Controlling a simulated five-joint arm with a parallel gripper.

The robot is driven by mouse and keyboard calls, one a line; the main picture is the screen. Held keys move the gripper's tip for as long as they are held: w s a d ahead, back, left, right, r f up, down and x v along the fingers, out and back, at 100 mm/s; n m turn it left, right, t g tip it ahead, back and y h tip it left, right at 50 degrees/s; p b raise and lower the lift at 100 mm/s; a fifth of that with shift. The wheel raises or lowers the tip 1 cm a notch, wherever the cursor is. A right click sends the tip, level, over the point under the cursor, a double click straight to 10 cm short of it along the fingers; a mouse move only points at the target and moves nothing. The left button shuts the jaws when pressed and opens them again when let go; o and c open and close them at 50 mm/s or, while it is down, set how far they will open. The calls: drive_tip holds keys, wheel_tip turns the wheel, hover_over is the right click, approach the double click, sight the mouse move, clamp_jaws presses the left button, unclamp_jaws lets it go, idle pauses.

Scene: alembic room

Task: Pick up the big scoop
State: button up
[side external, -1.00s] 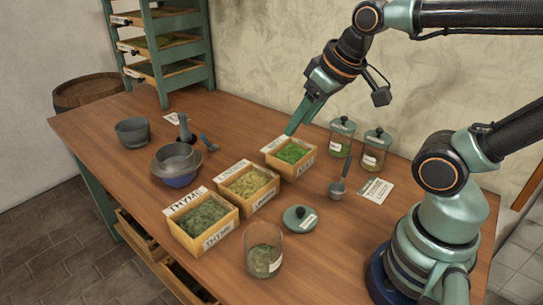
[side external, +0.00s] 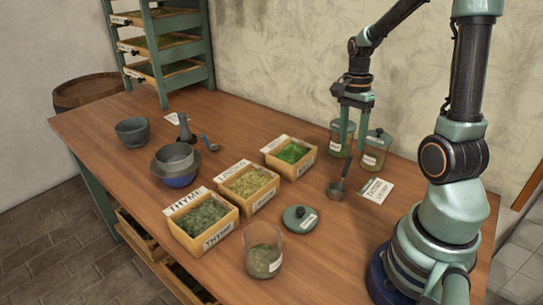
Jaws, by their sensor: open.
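A big scoop (side external: 336,190) with a grey round bowl lies on the wooden table right of the middle. Its dark handle points up and back toward the jars. My gripper (side external: 352,147) is open and empty. It points straight down, with its two green fingers apart in front of the glass jars, close above the end of the scoop's handle in the picture. I cannot tell the exact gap between fingertips and handle. A smaller scoop (side external: 208,143) lies at the left near the bowls.
Two lidded jars, one left (side external: 337,139) and one right (side external: 374,151), stand behind the gripper. A label card (side external: 377,188) lies right of the scoop. Herb boxes, such as the thyme box (side external: 203,222), a loose lid (side external: 299,218) and an open jar (side external: 263,250) stand left and in front.

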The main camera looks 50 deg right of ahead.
sight(350, 161)
drive_tip(key=f, duration=0.4)
drive_tip(key=s+f, duration=0.1)
drive_tip(key=f, duration=0.1)
drive_tip(key=shift+a+f, duration=0.2)
drive_tip(key=shift+f, duration=0.15)
drive_tip(key=shift+w+a+f, duration=0.1)
drive_tip(key=shift+a+f, duration=0.05)
drive_tip(key=shift+f, duration=2.65)
clamp_jaws()
